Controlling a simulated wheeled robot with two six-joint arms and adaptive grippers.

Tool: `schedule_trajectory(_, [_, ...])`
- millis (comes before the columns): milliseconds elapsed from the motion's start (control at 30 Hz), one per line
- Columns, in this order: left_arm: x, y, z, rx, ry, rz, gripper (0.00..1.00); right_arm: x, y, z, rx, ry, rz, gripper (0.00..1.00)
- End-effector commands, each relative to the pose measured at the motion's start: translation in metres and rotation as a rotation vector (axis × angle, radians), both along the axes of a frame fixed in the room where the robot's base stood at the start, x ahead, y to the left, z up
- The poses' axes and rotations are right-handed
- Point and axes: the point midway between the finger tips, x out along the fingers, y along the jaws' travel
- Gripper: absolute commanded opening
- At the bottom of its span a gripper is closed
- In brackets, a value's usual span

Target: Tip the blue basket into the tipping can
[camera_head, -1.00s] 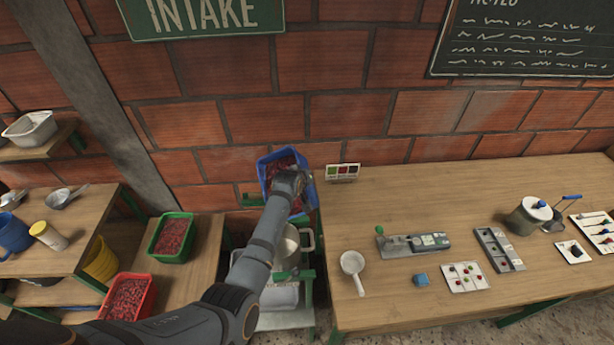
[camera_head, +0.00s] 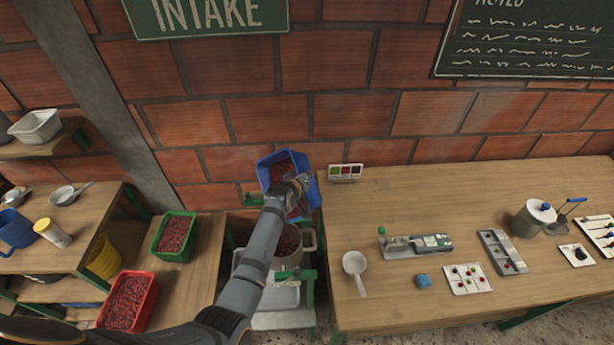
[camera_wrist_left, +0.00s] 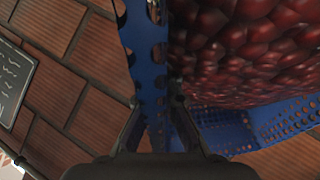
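The blue basket (camera_head: 282,158) is held up near the brick wall, tilted, with dark red cherries in it. My left gripper (camera_head: 301,184) is at the basket's near side. In the left wrist view its fingers (camera_wrist_left: 160,112) are closed on the perforated blue basket wall (camera_wrist_left: 148,75), with cherries close beside it. The tipping can (camera_head: 288,262) stands below the basket on a green-framed stand, partly hidden by my arm. Red cherries (camera_head: 289,243) show inside the can. My right gripper is not in view.
A green basket (camera_head: 174,238) and a red basket (camera_head: 128,301), both with cherries, stand on the left bench. The right table (camera_head: 400,285) holds a white scoop (camera_head: 355,270), instruments and sample trays. A shelf with pans stands at far left.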

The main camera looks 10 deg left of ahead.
Motion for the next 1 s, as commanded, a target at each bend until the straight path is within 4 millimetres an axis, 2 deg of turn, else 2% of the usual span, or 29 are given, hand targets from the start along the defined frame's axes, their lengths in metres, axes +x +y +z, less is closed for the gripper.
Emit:
schedule_trajectory(33, [0.002,0.0,0.006,0.002,-0.011,0.0,0.0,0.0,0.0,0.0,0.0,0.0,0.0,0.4])
schedule_trajectory(367, [0.002,0.001,0.005,0.0,-0.015,0.0,0.0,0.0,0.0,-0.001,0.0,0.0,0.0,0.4])
schedule_trajectory(1000, [-0.018,0.01,0.009,-0.08,-0.177,0.0,0.0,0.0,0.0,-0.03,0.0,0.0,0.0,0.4])
